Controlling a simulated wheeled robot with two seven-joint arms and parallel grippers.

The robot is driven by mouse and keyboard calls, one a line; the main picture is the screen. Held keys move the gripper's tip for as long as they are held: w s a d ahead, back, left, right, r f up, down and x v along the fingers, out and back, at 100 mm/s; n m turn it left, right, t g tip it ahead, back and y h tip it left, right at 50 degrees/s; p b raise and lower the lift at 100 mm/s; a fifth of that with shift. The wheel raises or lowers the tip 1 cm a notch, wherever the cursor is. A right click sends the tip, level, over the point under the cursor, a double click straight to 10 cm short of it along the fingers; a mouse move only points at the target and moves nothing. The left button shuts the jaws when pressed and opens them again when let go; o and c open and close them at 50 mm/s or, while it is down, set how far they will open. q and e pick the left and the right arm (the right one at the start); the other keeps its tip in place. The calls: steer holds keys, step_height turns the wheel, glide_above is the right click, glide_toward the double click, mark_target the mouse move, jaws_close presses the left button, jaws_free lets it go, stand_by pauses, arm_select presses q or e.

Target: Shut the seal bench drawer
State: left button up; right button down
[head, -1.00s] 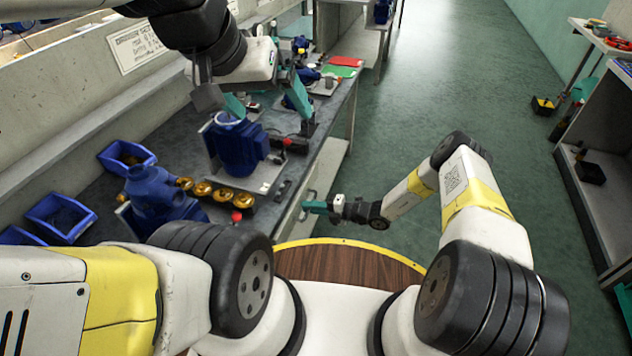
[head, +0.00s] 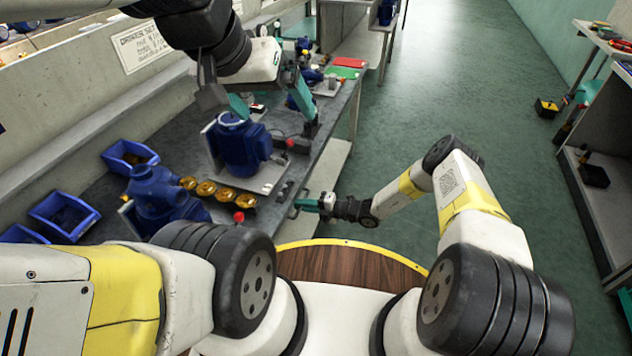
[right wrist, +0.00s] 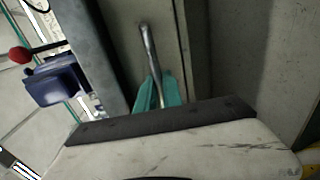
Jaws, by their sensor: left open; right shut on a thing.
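The seal bench (head: 325,130) runs along the left of the head view, with a pale front below its dark top. My right gripper (head: 308,204) is at the near part of that front. In the right wrist view its teal fingers (right wrist: 158,92) are closed around a metal bar handle (right wrist: 148,45). The handle stands on a grey drawer front (right wrist: 170,30) beside the dark bench edge. How far the drawer stands out is hard to tell. My left gripper (head: 270,100) is open above the bench, over a blue pump housing (head: 240,148), with nothing between its fingers.
A second blue pump (head: 160,195), brass rings (head: 205,188) and a red-knobbed lever (head: 239,217) are on the bench. Blue bins (head: 62,215) stand at the left. The aisle floor (head: 440,110) is clear; a shelf unit (head: 600,150) stands at the right.

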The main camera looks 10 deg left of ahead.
steer(key=c, duration=1.8)
jaws_free()
steer(key=shift+a, duration=0.25)
steer(key=shift+o, duration=0.2)
steer(key=v, duration=0.8)
